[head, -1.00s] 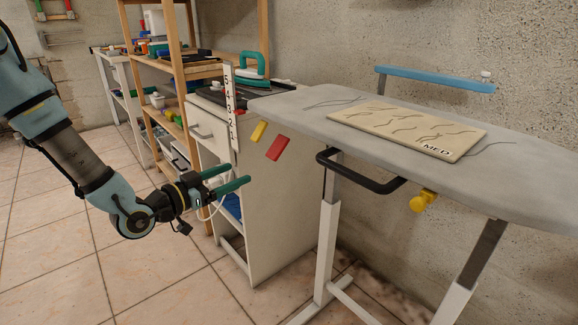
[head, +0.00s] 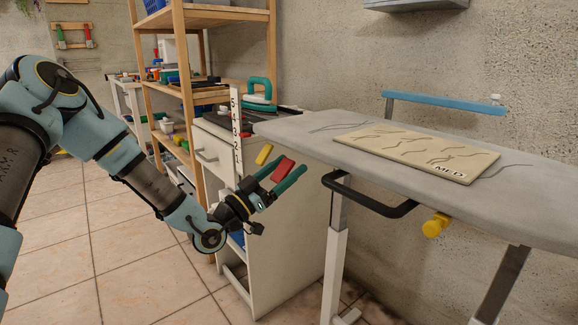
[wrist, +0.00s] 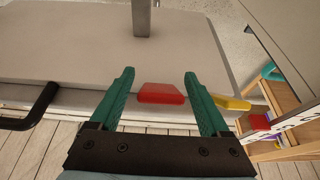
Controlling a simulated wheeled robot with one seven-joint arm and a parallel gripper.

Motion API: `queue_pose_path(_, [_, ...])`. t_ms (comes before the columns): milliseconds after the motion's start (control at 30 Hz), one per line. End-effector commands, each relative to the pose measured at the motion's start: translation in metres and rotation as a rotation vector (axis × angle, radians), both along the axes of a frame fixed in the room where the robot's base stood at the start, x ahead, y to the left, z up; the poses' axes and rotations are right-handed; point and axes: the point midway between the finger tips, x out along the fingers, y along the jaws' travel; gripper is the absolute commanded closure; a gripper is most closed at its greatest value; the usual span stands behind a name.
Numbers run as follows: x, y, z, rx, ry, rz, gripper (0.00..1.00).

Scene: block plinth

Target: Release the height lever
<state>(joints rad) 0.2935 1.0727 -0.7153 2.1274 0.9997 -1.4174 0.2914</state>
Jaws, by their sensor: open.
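A red paddle (head: 283,170) sits under the near-left end of the grey ironing board (head: 300,128); it also shows in the wrist view (wrist: 161,93). A smaller yellow tab (head: 264,154) is to its left, and shows right of the fingers in the wrist view (wrist: 231,103). No label marks which is the height lever. My gripper (head: 295,164) has green fingers. It is open, and in both views the red paddle appears between the fingers. In the wrist view the fingers (wrist: 159,74) stand apart from the paddle's sides. Contact is not visible.
A black bar handle (head: 372,208) and yellow knob (head: 435,226) are under the board to the right. A white numbered scale (head: 236,124) and white cabinet (head: 285,235) stand close behind my gripper. A beige pad marked MED (head: 415,156) lies on the board.

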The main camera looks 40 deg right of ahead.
Motion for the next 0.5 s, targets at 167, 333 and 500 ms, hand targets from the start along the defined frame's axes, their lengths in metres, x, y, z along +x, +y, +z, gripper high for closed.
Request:
queue_pose_path(167, [-0.0002,-0.0083,0.0033,0.001,-0.001,0.000,0.20])
queue_pose_path(333, [-0.0002,-0.0089,0.0035,0.001,0.000,0.000,0.20])
queue_pose_path(500, [-0.0002,-0.0087,0.0034,0.001,0.000,0.000,0.30])
